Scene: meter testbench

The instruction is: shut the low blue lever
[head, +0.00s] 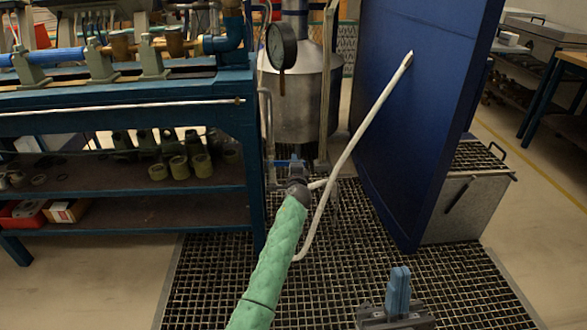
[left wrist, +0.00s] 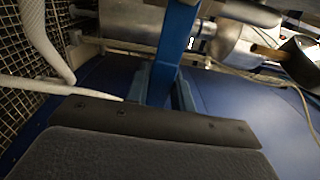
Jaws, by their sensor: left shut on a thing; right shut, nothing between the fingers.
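My left gripper (head: 295,172) is at the end of the green-sleeved arm, low beside the steel tank and the pipework. It is shut on the low blue lever (left wrist: 178,38), a narrow blue bar running up from between the fingers in the left wrist view. In the head view the lever is small and mostly hidden by the wrist, so its exact angle is hard to tell. My right gripper (head: 398,290) is shut and empty above the floor grating, well to the right of the lever.
A blue panel (head: 420,100) stands at the right. A white hose (head: 350,150) runs from it down past my left wrist. A steel tank (head: 305,105) and a dial gauge (head: 281,46) are behind. A blue bench (head: 120,120) is at the left; the floor grating (head: 340,265) is mostly clear.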

